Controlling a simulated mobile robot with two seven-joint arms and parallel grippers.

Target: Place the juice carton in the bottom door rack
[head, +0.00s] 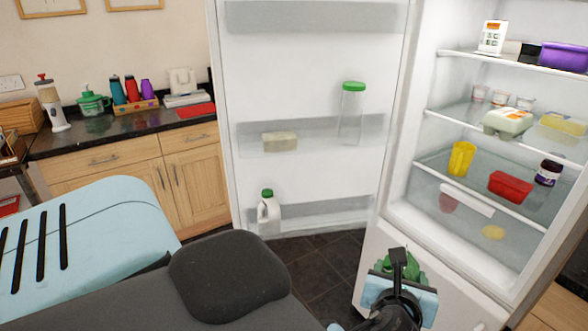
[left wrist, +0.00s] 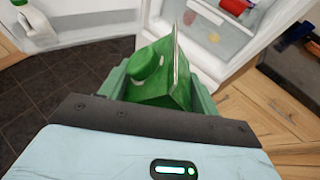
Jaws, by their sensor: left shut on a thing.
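The green juice carton (left wrist: 160,85) is between the fingers of my left gripper (left wrist: 160,98) in the left wrist view, with its cap and gable top showing and its lower part hidden. In the head view the left gripper (head: 398,285) is low at the right, in front of the fridge's lower front, and hides most of the carton (head: 415,268). The bottom door rack (head: 325,214) is at the foot of the open fridge door, left of and beyond the gripper. A white jug with a green cap (head: 269,208) stands at its left end. My right gripper is not in view.
The rack's middle and right are clear. The upper door rack (head: 310,138) holds a pale block (head: 280,142) and a clear green-lidded container (head: 352,115). The fridge shelves (head: 470,58) hold several items. A wooden counter unit (head: 130,170) stands left of the door.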

